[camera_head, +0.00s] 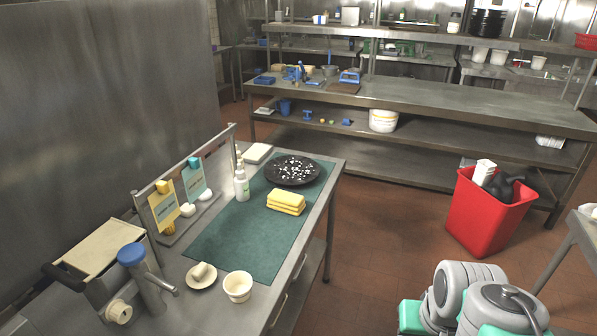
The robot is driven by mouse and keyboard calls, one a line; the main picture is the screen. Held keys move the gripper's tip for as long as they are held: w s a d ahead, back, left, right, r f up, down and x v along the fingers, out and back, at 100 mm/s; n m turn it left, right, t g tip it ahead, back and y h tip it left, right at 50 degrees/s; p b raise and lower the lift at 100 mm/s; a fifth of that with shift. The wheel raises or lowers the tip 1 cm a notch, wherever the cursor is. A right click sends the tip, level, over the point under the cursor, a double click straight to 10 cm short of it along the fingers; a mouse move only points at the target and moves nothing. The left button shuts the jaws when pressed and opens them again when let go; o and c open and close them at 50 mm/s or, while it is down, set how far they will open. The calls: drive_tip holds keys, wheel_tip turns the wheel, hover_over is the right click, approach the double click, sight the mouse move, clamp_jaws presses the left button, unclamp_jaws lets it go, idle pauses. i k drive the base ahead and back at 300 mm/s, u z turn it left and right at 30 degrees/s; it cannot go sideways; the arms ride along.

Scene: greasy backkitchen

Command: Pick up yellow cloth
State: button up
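The yellow cloth (287,201) lies folded in a small stack on a dark green mat (225,246), near the mat's right edge. The mat covers part of a steel counter on the left. A black round plate or tray (293,170) with white bits on it lies just behind the cloth. A white spray bottle (241,185) stands to the cloth's left. Nothing covers or touches the cloth from above. My gripper is not in view; only grey and green rounded parts of my arm show at the bottom right.
A white cup (238,286) and a saucer (201,276) stand at the mat's front end. A blue-topped metal device (131,254) is at front left. A rack (178,206) with cards stands along the back. A red bin (486,212) stands on the open tiled floor.

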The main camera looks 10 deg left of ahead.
sight(291, 203)
drive_tip(key=i, duration=2.15)
drive_tip(key=u, duration=4.65)
